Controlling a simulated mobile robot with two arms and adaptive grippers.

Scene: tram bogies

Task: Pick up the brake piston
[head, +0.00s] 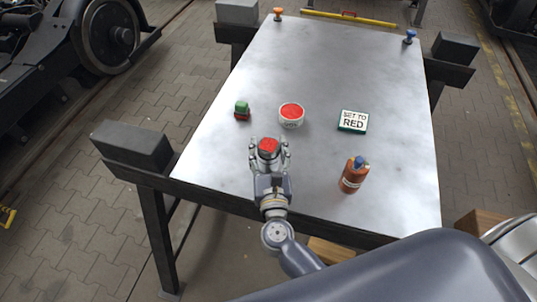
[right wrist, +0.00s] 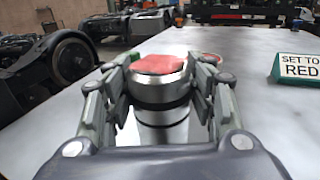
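The brake piston (head: 268,146) is a silver cylinder with a red top and a dark band, upright at the table's near left part. It shows large in the right wrist view (right wrist: 160,95). My right gripper (head: 269,152) has one finger on each side of it. In the right wrist view the fingers (right wrist: 160,88) lie close along both its sides. I cannot tell whether they press on it, or whether its hidden base rests on the table. My left gripper is not in view.
The table's far half is mostly clear.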

